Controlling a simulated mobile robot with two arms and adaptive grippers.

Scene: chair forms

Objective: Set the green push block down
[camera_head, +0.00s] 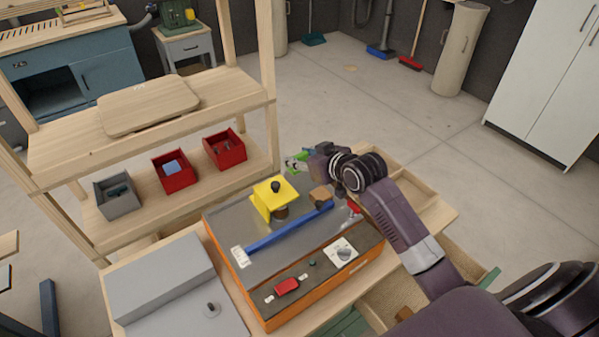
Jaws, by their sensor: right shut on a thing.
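The green push block (299,156) is small in the head view, just beyond the far right corner of the orange-sided machine. My right gripper (294,162) is shut on it, with the arm reaching in from the lower right. The gripper and wrist hide part of the block. I cannot tell whether the block touches anything below it. My left gripper is not in view.
The orange-sided machine (222,247) has a grey top, a blue fence (283,232) and a yellow guard (267,202). A wooden shelf with two red bins (175,182) and a grey bin (119,207) stands left. A wooden compartment tray (413,178) lies right of my wrist.

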